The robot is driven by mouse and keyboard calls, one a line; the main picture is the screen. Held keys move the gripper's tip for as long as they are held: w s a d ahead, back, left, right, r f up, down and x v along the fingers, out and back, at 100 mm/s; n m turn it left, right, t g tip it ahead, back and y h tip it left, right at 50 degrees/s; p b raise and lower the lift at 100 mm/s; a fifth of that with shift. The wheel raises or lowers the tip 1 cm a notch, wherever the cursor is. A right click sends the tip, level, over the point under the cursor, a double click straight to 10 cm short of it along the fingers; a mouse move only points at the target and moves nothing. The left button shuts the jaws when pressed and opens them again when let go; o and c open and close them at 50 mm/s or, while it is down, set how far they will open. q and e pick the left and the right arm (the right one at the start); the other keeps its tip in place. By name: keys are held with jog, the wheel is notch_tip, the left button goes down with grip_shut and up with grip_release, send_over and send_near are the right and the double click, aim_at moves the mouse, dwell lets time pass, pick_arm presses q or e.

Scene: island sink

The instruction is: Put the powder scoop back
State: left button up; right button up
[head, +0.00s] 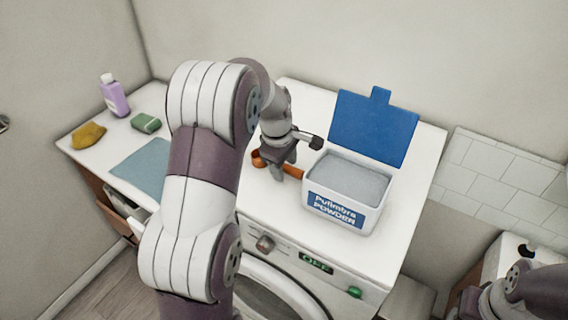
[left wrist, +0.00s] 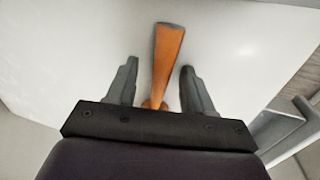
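The orange powder scoop (head: 293,171) lies on the white top of the washing machine, left of the powder box. Its handle (left wrist: 166,62) shows in the left wrist view, between the two fingers and apart from both. My left gripper (head: 277,170) points down over the scoop; in the left wrist view it is open (left wrist: 158,88). The white powder box (head: 336,209) has its blue lid (head: 374,128) standing open and is filled with grey powder (head: 347,180). Part of the scoop is hidden behind my gripper. My right arm shows at the lower right, with its fingertips out of view.
The washer's front panel has a knob (head: 265,243). The washer top right of the box is clear.

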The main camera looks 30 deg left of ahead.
pick_arm(q)
jog(key=shift+r, duration=0.4)
jog(key=r, duration=0.4)
jog(key=s+r+b, duration=0.1)
jog(key=r, duration=0.1)
jog(key=shift+a+r, duration=0.15)
jog(key=shift+r, duration=0.05)
jog(key=r+p, duration=0.1)
jog(key=r, duration=0.1)
jog(key=s+r+p, duration=0.1)
jog(key=r+p, duration=0.1)
jog(key=r, duration=0.1)
jog(key=shift+s, duration=0.1)
